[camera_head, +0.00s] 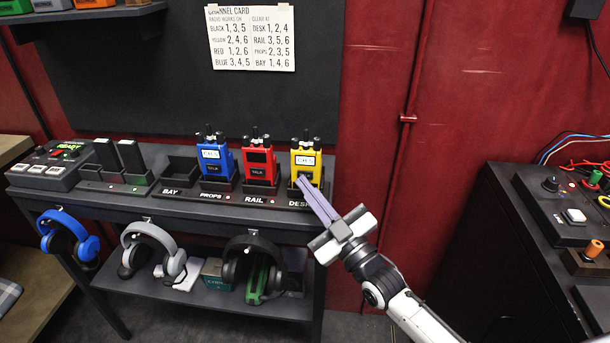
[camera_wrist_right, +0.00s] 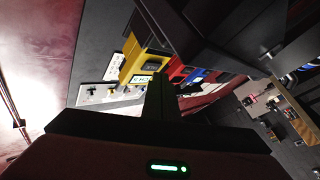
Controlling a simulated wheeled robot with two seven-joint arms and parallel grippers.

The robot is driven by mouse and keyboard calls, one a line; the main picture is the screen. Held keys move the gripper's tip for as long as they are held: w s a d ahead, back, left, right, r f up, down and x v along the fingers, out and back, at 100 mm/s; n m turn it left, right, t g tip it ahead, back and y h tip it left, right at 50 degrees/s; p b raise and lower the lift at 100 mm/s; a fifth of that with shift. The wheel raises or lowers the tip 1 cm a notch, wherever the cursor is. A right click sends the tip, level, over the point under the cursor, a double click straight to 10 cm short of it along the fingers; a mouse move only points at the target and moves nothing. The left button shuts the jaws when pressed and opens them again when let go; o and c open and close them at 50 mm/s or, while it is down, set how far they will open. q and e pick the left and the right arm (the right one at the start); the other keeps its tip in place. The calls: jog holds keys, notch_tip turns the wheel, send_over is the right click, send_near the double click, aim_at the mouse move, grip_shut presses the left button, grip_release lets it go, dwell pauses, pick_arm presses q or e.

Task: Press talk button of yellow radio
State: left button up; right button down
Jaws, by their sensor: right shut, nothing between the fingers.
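The yellow radio (camera_head: 306,160) stands upright in the dock marked DESK, at the right end of the dark table's top. Its small screen is lit, and a dark talk button sits below the screen, partly covered by my gripper tip. My right gripper (camera_head: 301,181) is shut and empty, its fingertips at the lower front of the yellow radio; I cannot tell whether they touch the button. In the right wrist view the yellow radio (camera_wrist_right: 133,62) shows just beyond my fingers (camera_wrist_right: 158,85). My left gripper is not in view.
A red radio (camera_head: 260,162) stands in the RAIL dock and a blue radio (camera_head: 214,160) in PROPS; the BAY dock (camera_head: 180,178) is empty. Headsets (camera_head: 150,250) hang below the table's front edge. A channel card (camera_head: 250,38) is on the wall. A dark console (camera_head: 570,215) stands at right.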

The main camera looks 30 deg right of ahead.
jog(key=shift+w+d, duration=0.3)
jog(key=shift+w, duration=0.15)
dwell(0.6)
dwell(1.4)
jog(key=shift+s+a+p, duration=0.4)
jog(key=shift+s+a, duration=0.05)
jog(key=shift+s, duration=0.2)
jog(key=shift+s, duration=0.1)
jog(key=shift+s+a+p, duration=0.25)
jog(key=shift+p, duration=0.05)
jog(key=s+a+p, duration=0.1)
jog(key=s+a, duration=0.1)
jog(key=s, duration=0.1)
jog(key=shift+s+a+p, duration=0.15)
jog(key=shift+s+p, duration=0.1)
jog(key=shift+p, duration=0.15)
